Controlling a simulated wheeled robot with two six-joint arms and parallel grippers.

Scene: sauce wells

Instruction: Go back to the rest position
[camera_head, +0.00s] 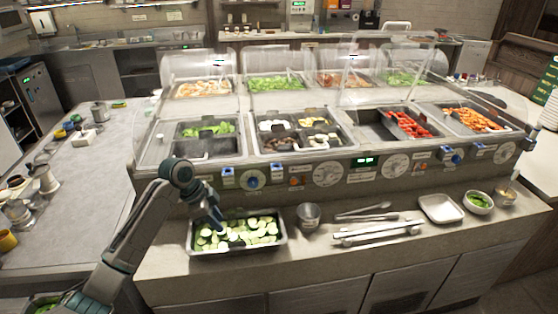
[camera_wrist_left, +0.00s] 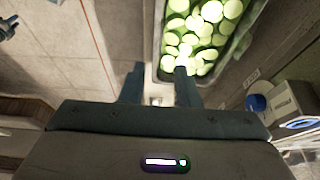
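My left arm comes in from the lower left of the head view, and its gripper (camera_head: 216,222) points down at the left part of a metal tray (camera_head: 190,246) of sliced cucumber (camera_head: 240,232). In the left wrist view the two dark fingers (camera_wrist_left: 160,84) stand apart with no food seen between them. The right finger overlaps the near end of the cucumber tray (camera_wrist_left: 158,45). I cannot tell whether the fingertips touch the tray or the slices. My right arm and gripper are not in view.
A metal cup (camera_head: 308,216) stands right of the tray, then tongs (camera_head: 370,216), a white tray (camera_head: 440,208) and a bowl of greens (camera_head: 479,202). Behind rises the sauce-well counter with its knobs (camera_head: 327,173) and clear covers (camera_head: 385,75). The left worktop (camera_head: 75,200) has free room.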

